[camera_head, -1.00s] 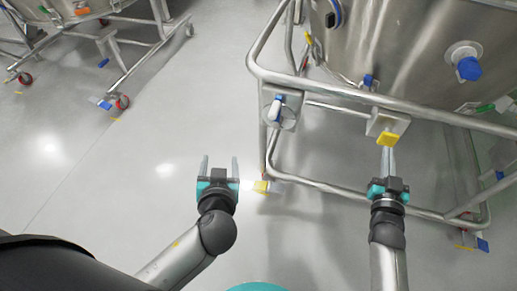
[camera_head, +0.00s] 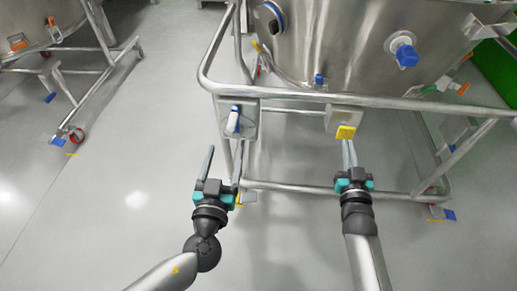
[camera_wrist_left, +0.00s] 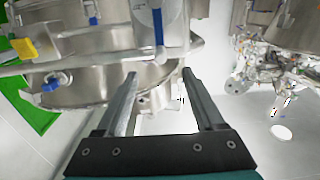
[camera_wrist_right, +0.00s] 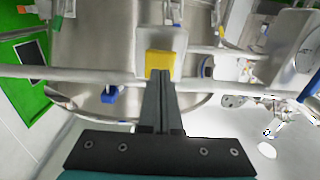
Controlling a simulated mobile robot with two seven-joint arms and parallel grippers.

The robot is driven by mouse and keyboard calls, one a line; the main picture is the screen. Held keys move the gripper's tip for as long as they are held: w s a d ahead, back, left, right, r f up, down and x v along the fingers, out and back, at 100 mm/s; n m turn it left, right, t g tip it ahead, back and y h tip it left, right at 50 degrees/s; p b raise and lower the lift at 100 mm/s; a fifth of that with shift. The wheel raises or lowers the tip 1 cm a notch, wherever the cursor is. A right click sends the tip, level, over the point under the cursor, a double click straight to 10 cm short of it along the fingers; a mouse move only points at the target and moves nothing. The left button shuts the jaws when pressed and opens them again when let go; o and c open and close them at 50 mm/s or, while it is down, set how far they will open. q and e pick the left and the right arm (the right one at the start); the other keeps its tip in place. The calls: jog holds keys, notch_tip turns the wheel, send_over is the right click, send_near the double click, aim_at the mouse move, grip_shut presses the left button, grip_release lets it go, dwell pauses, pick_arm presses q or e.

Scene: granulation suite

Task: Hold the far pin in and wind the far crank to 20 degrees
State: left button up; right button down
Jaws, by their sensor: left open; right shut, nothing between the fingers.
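A blue-handled crank (camera_head: 233,120) sits on a grey plate at the left corner of the steel frame; its blue handle also shows in the left wrist view (camera_wrist_left: 158,22). A yellow pin-like block (camera_head: 346,132) is on a second plate on the right and shows in the right wrist view (camera_wrist_right: 159,60). My left gripper (camera_head: 223,163) is open and empty, just below the crank plate. My right gripper (camera_head: 349,145) is shut on nothing, its fingertips at the lower edge of the yellow block. I cannot tell whether they touch it.
The tubular frame (camera_head: 290,98) runs around a large steel vessel (camera_head: 350,45) with a blue-capped port (camera_head: 406,56). A lower rail (camera_head: 290,188) passes behind my grippers. Another wheeled frame (camera_head: 85,80) stands at the left. The floor between is clear.

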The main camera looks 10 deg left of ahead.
aim_at(231, 130)
pick_arm(q)
jog(key=w, duration=1)
jog(key=shift+w, duration=0.25)
dwell(1.3)
pick_arm(e)
jog(key=shift+w, duration=2.2)
pick_arm(q)
grip_shut()
